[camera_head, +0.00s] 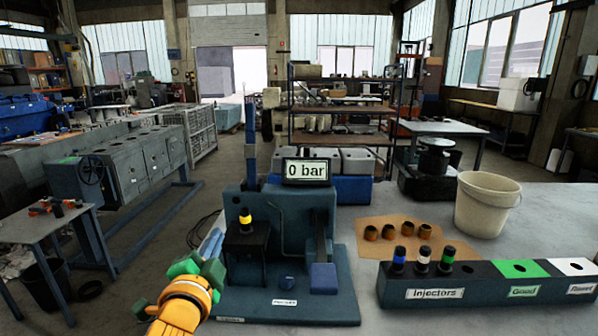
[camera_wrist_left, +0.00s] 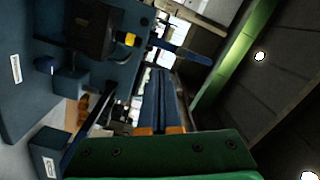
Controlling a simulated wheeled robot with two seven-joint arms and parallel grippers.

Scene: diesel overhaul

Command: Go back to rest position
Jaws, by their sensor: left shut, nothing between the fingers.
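My left gripper (camera_head: 213,240) reaches in from the bottom left in the head view, over the left side of the blue test stand (camera_head: 335,298). Its blue fingers are together and empty in the left wrist view (camera_wrist_left: 160,85). A yellow-banded injector (camera_head: 245,220) stands upright on the stand's black holder (camera_head: 246,242), right of the fingers and apart from them. It also shows in the left wrist view (camera_wrist_left: 131,40). My right gripper is not in view.
An injector rack (camera_head: 400,290) holds several injectors and has a green "Good" and a white "Reject" section. Several brown cups (camera_head: 388,232) sit on cardboard (camera_head: 375,251). A white bucket (camera_head: 485,205) stands behind the rack. A small table (camera_head: 60,228) stands at left.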

